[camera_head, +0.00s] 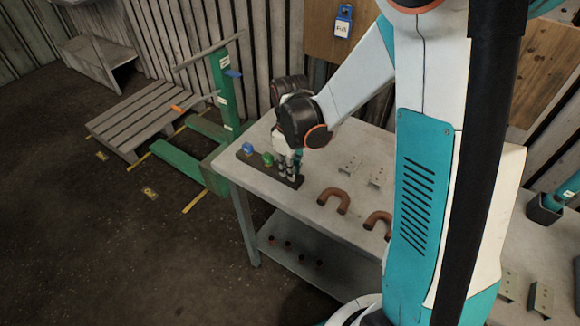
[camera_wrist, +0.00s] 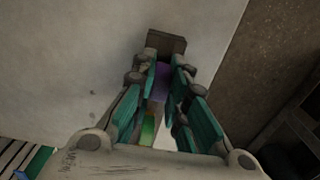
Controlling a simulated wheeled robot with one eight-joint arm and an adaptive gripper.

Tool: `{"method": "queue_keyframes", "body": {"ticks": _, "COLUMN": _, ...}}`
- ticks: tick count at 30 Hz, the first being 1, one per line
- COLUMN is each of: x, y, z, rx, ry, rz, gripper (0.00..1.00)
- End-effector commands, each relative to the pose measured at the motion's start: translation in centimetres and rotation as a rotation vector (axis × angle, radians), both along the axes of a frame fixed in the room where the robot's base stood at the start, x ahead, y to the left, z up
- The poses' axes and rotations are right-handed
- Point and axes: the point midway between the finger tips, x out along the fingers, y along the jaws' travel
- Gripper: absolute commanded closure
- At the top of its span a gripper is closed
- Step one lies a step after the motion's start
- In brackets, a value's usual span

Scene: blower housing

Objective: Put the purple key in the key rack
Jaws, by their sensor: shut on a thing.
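The key rack (camera_head: 245,157) is a dark strip along the left part of the grey table. It also shows in the wrist view, its bare end (camera_wrist: 166,41) beyond my fingers. A blue key (camera_head: 248,149) and a green key (camera_head: 267,158) stand upright in it. My gripper (camera_head: 288,170) points down over the rack's near end, right of the green key. In the wrist view my gripper (camera_wrist: 163,85) is shut on the purple key (camera_wrist: 162,72). The green key (camera_wrist: 148,129) shows close behind it. Whether the purple key's lower end is inside a slot is hidden.
Two brown U-shaped pipes, one of them a nearer pipe (camera_head: 334,197), and metal brackets (camera_head: 350,163) lie on the table to the right. Several small parts are on the lower shelf (camera_head: 300,262). A green pallet stand (camera_head: 180,156) stands left of the table.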

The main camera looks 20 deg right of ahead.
Motion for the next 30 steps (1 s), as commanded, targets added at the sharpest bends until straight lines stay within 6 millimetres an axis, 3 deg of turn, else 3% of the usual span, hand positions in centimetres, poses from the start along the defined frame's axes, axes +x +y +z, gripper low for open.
{"method": "queue_keyframes", "body": {"ticks": 25, "x": 0.0, "y": 0.0, "z": -0.23, "rx": 0.0, "ry": 0.0, "rz": 0.0, "gripper": 1.0}}
{"method": "queue_keyframes", "body": {"ticks": 26, "x": 0.0, "y": 0.0, "z": -0.23, "rx": 0.0, "ry": 0.0, "rz": 0.0, "gripper": 0.84}}
{"method": "queue_keyframes", "body": {"ticks": 27, "x": 0.0, "y": 0.0, "z": -0.23, "rx": 0.0, "ry": 0.0, "rz": 0.0, "gripper": 0.75}}
{"method": "queue_keyframes", "body": {"ticks": 29, "x": 0.0, "y": 0.0, "z": -0.23, "rx": 0.0, "ry": 0.0, "rz": 0.0, "gripper": 0.63}}
{"method": "queue_keyframes", "body": {"ticks": 30, "x": 0.0, "y": 0.0, "z": -0.23, "rx": 0.0, "ry": 0.0, "rz": 0.0, "gripper": 0.63}}
